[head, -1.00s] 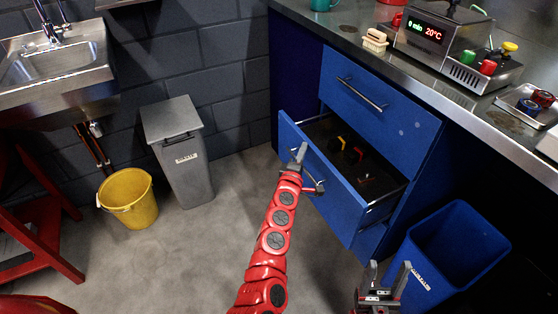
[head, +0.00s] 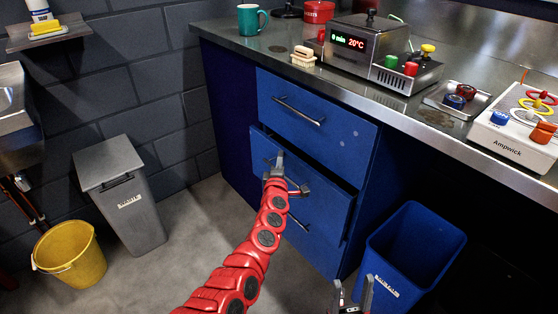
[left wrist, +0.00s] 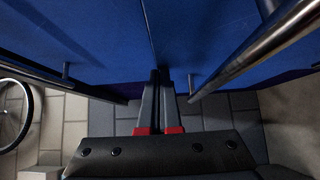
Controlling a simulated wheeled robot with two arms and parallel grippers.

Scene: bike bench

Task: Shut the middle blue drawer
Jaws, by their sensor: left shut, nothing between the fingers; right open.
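The middle blue drawer (head: 325,208) sits under the top drawer and stands slightly proud of the cabinet, with a narrow dark gap at its right edge. Its inside is hidden. My left gripper (head: 280,158) is at the upper left part of its front; the arm covers part of the front and handle. In the left wrist view the left fingers (left wrist: 160,95) are shut and empty, with tips close to blue drawer fronts; I cannot tell whether they touch. My right gripper (head: 354,294) is open and empty at the bottom edge, left of the blue bin.
The top drawer (head: 330,122) is closed; another drawer (head: 312,238) is below. A blue bin (head: 415,245) stands right of the cabinet. A grey bin (head: 125,200) and yellow bucket (head: 70,255) stand at left. The steel worktop (head: 400,108) holds several items. Floor between is clear.

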